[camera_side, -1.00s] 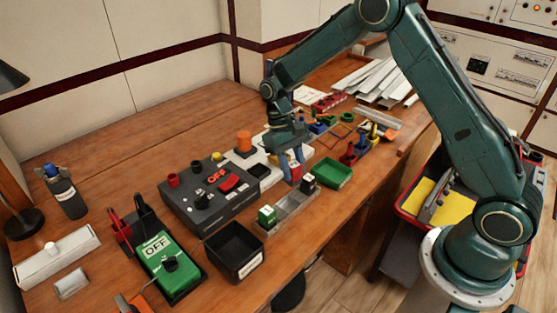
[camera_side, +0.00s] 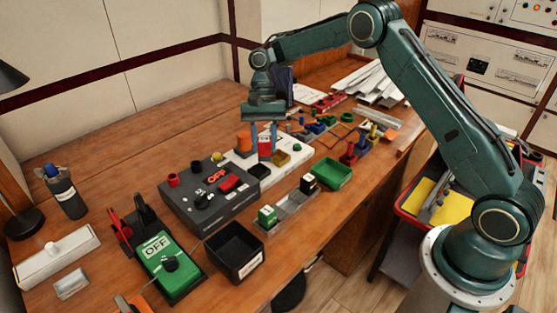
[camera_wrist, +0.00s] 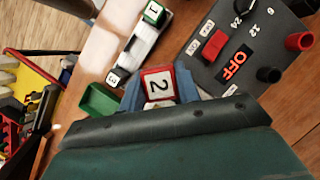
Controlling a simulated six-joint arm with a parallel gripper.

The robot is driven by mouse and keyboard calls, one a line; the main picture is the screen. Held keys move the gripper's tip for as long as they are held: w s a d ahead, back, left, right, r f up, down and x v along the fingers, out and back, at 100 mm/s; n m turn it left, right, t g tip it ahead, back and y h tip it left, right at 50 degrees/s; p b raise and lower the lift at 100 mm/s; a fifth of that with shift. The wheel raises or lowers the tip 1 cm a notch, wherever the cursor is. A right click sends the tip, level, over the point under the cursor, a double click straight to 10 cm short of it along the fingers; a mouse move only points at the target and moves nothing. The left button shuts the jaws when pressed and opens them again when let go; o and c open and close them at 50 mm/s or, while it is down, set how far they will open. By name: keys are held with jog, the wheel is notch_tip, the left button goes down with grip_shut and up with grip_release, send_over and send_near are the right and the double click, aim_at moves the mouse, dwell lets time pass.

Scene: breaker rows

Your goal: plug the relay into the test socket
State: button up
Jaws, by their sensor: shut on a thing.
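My gripper (camera_side: 265,138) is shut on the relay, a red block with a white face marked 2 (camera_wrist: 158,85). In the side view the relay (camera_side: 265,150) hangs below the blue fingers, in front of the white board (camera_side: 243,166). In the wrist view the relay sits between the fingertips (camera_wrist: 159,88). The white board carries a black square part (camera_side: 259,171), an ochre part (camera_side: 280,158) and an orange cylinder (camera_side: 243,140). I cannot tell which part is the test socket; my gripper and relay hide some of the board.
A grey tray (camera_side: 286,213) holds a green block marked 1 (camera_wrist: 154,14) and a black block marked 3 (camera_wrist: 117,76). A dark grey box (camera_side: 205,207) with knobs and a red OFF display (camera_wrist: 236,63) stands beside the board. A green bin (camera_side: 333,173) is to the right.

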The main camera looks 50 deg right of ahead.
jog(key=shift+w+d+r+m+t, duration=0.1)
jog(key=shift+w+r+m+t, duration=0.3)
jog(key=shift+w+r+m, duration=0.6)
jog(key=w+d+r+m+t+y, duration=0.1)
jog(key=w+d+r+m+t, duration=0.1)
jog(key=r+m, duration=0.5)
jog(key=shift+w+d+r+t, duration=0.15)
jog(key=shift+w+d+t, duration=0.25)
jog(key=shift+w, duration=0.55)
jog(key=shift+f, duration=0.2)
notch_tip(320, 180, down, 15)
jog(key=shift+f, duration=0.2)
jog(key=shift+f, duration=2.15)
jog(key=shift+f, duration=0.15)
